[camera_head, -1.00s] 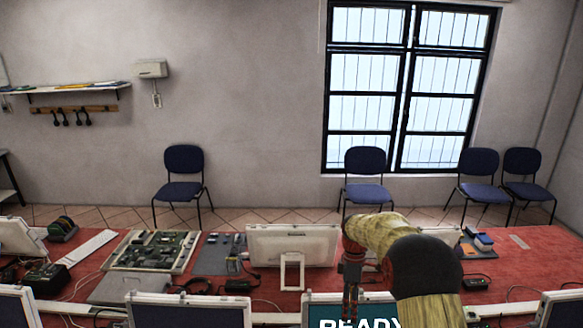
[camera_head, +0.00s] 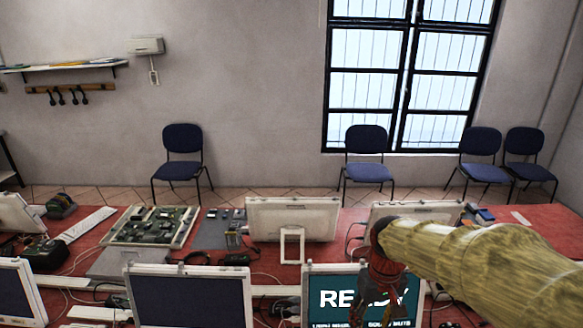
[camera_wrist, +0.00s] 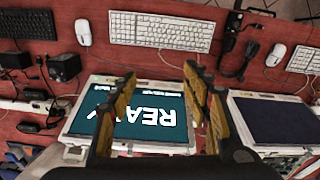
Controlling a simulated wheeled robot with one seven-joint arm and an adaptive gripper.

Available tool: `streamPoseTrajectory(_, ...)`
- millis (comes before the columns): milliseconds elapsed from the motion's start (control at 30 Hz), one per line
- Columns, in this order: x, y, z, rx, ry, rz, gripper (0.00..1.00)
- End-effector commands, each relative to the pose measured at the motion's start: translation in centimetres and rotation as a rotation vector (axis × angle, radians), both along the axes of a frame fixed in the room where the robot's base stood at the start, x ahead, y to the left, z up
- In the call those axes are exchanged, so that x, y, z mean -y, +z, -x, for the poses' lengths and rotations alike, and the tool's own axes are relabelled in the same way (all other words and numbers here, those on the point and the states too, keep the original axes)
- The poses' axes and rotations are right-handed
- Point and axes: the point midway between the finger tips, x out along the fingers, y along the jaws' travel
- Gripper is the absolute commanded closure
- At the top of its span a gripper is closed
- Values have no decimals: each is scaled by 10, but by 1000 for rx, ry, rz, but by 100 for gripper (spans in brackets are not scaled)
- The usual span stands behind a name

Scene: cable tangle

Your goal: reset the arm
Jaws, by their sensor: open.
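My arm, yellow and worn, reaches in from the lower right of the head view. My gripper (camera_head: 383,283) hangs at its end in front of a monitor with a lit READY screen (camera_head: 330,300). In the wrist view my gripper (camera_wrist: 159,74) has its two yellow fingers spread apart with nothing between them. The READY screen (camera_wrist: 85,116) lies behind and between the fingers, upside down in that view. The fingertips' exact height above the table is hard to tell.
A red table (camera_head: 215,262) carries several monitors, a circuit board (camera_head: 152,226) and loose cables. The wrist view shows white keyboards (camera_wrist: 160,30), a mouse (camera_wrist: 84,32), black adapters (camera_wrist: 63,68) and a dark monitor (camera_wrist: 270,120). Blue chairs (camera_head: 182,150) stand by the wall.

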Motion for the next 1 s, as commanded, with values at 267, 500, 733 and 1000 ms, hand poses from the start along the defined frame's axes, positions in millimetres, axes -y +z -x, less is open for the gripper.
streamPoseTrajectory(267, 0, 4, 76, 158, -135, -11, 52)
streamPoseTrajectory(500, 1, -3, 131, 296, -148, -23, 52)
streamPoseTrajectory(733, 1, 5, 155, 437, -146, -34, 52)
streamPoseTrajectory(1000, 1, 8, 158, 483, -145, -37, 52)
